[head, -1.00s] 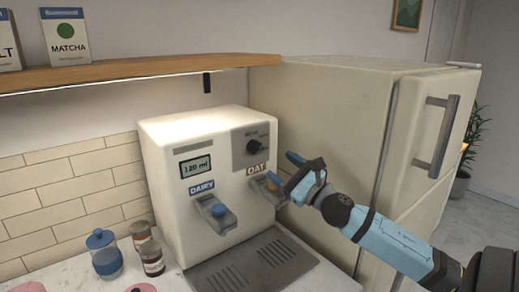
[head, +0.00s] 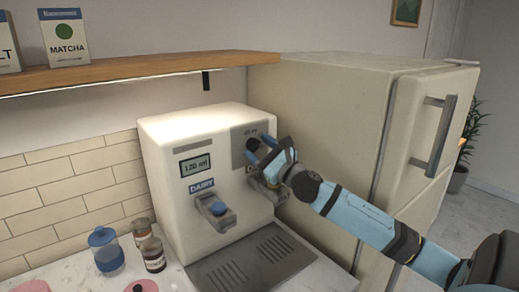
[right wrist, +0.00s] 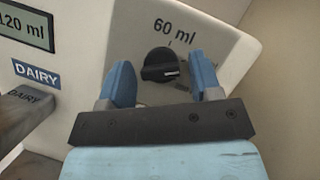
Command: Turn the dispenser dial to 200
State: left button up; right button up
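The dispenser (head: 165,158) is a cream box on the counter. Its display (head: 195,166) reads 120 ml, and it also shows in the right wrist view (right wrist: 27,29). The black dial (right wrist: 160,66) sits on a grey panel under a 60 ml mark; my gripper mostly hides it in the head view. My right gripper (head: 262,148) is at the panel, and in the right wrist view (right wrist: 160,84) its blue fingers are open, one on each side of the dial, with gaps visible. Whether they reach its depth is unclear. My left gripper is not in view.
The DAIRY lever (head: 217,210) juts out below the display, above the drip tray (head: 240,268). A fridge (head: 320,150) stands close on the right. Jars (head: 104,250) stand at the left, and a wooden shelf (head: 140,73) runs above.

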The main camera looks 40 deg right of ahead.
jog(key=c, duration=0.7)
jog(key=shift+m, duration=0.5)
jog(key=m+h, duration=0.1)
jog(key=m, duration=0.1)
jog(key=m+h, duration=0.1)
jog(key=m, duration=0.1)
jog(key=shift+a+t+h, duration=0.1)
jog(key=shift+t+h, duration=0.2)
jog(key=m+h+p, duration=0.1)
jog(key=m, duration=0.2)
jog(key=m+h+p, duration=0.1)
jog(key=m+h, duration=0.1)
jog(key=m, duration=0.2)
jog(key=shift+r, duration=0.1)
jog(key=shift+a+m+g+h+p, duration=0.1)
jog(key=shift+m+g+h+p, duration=0.5)
jog(key=shift+m, duration=0.75)
jog(key=shift+m+g+h+p, duration=0.2)
jog(key=shift+m+h+p, duration=0.15)
jog(key=shift+m+h, duration=0.8)
jog(key=shift+m+y, duration=0.25)
jog(key=shift+m, duration=0.05)
